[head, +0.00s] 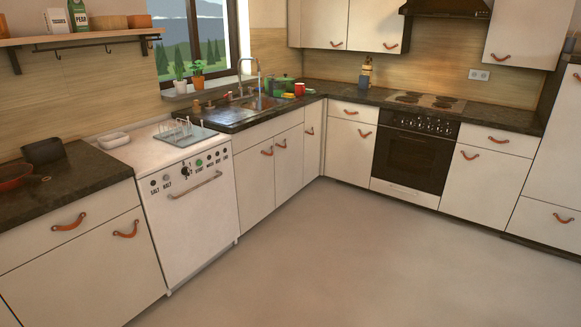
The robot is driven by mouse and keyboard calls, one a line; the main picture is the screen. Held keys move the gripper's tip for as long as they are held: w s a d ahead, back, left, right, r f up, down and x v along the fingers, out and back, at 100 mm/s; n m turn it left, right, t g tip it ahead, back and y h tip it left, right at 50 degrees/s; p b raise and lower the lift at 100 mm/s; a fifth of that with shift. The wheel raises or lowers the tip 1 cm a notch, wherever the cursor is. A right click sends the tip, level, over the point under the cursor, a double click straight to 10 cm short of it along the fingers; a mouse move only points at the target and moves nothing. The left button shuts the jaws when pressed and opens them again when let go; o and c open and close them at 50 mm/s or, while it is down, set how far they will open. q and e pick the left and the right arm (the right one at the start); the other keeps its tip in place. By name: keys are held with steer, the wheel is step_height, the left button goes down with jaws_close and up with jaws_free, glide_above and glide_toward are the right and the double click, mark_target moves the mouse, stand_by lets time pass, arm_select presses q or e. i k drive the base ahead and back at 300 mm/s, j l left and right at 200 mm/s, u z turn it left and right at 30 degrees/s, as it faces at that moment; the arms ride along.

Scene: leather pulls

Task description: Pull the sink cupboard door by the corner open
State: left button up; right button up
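The sink (260,102) is set into the dark counter below the window. Under it are two white cupboard doors, a left one (254,178) and a right one (289,168) nearer the corner. Both look shut. The right door has a brown leather pull (281,144) near its upper left edge, and the left door has a similar pull (267,153) near its upper right edge. A narrow white door (313,155) with its own leather pull (310,131) stands between them and the corner; it also looks shut. Neither of my grippers shows in the head view.
A white dishwasher (193,220) stands left of the sink cupboard, with a dish rack (178,132) on top. A black oven (410,160) is in the right-hand run of cupboards. The grey floor (330,260) in front is clear.

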mark_target(291, 166)
steer(key=i+z, duration=0.15)
steer(key=i, duration=1.45)
